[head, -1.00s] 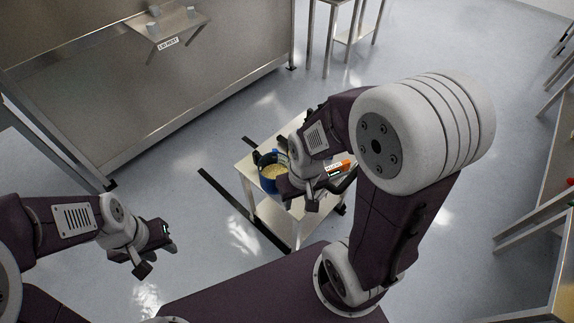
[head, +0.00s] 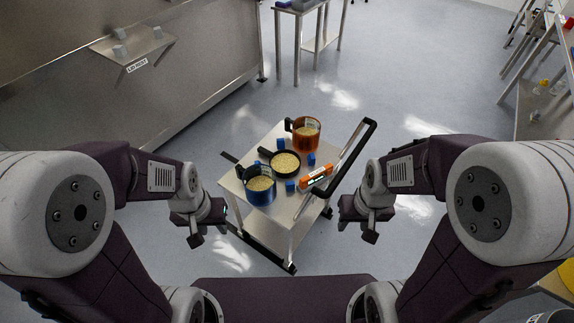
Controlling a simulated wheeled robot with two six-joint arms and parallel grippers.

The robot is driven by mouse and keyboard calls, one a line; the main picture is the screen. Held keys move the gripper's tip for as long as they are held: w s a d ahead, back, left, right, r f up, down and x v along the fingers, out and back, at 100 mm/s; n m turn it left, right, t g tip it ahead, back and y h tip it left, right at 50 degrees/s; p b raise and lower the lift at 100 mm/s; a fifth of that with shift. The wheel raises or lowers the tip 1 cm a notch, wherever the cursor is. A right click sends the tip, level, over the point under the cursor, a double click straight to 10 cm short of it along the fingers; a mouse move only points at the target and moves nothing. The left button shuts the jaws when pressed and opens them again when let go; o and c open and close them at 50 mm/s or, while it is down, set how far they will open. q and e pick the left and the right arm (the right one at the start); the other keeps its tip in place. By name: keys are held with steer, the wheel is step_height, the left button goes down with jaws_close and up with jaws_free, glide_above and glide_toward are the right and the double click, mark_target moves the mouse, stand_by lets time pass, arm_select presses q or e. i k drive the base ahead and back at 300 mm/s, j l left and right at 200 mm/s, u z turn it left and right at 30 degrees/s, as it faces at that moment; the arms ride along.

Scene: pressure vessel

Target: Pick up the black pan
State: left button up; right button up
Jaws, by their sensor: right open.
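The black pan (head: 297,173) sits on the top of a small metal cart (head: 237,186) in the middle of the head view. It is filled with pale yellow contents, and its short dark handle points to the back left. My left gripper (head: 208,236) hangs left of the cart, apart from it, with its fingers spread and empty. My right gripper (head: 356,231) hangs right of the cart, open and empty. Neither gripper touches the pan.
A blue pot (head: 262,197) stands at the pan's front left and an orange pot (head: 308,140) behind it. Small blue blocks and an orange labelled item (head: 316,184) lie nearby. The cart's black push handle (head: 349,155) rises on the right. Open floor surrounds the cart.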

mark_target(286, 163)
steer(key=i+j+z, duration=0.15)
steer(key=j+z, duration=0.3)
steer(key=i+j+z, duration=0.15)
steer(key=z, duration=0.25)
steer(key=j+z, duration=1.3)
steer(key=k+j, duration=0.05)
